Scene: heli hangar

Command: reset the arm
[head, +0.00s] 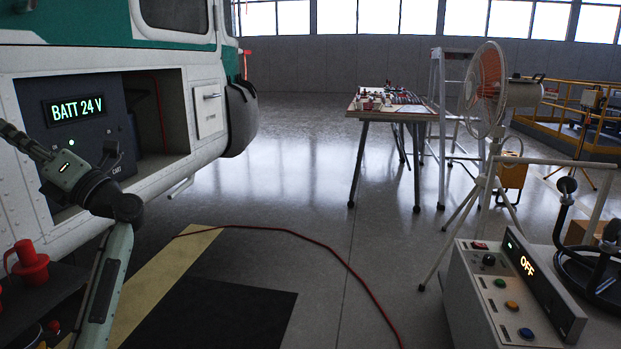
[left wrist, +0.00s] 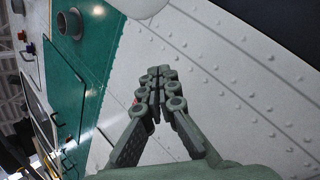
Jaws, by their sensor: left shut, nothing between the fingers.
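My left arm (head: 112,265) comes in from the lower left and bends at the wrist in front of the helicopter's open side bay. My left gripper (head: 10,133) points to the left edge of the head view, partly cut off there. In the left wrist view, the left gripper (left wrist: 160,73) is shut, its fingertips together with nothing between them. Behind the fingers is the helicopter's white riveted skin (left wrist: 215,75) and a green panel (left wrist: 85,60). My right gripper is not in view.
The helicopter side (head: 215,120) is close on the left, with a lit "BATT 24 V" box (head: 75,135). A power cart reading "OFF" (head: 515,300) stands at lower right. A fan (head: 487,90) and workbench (head: 395,108) stand farther back. A red cable (head: 330,255) crosses the otherwise clear middle floor.

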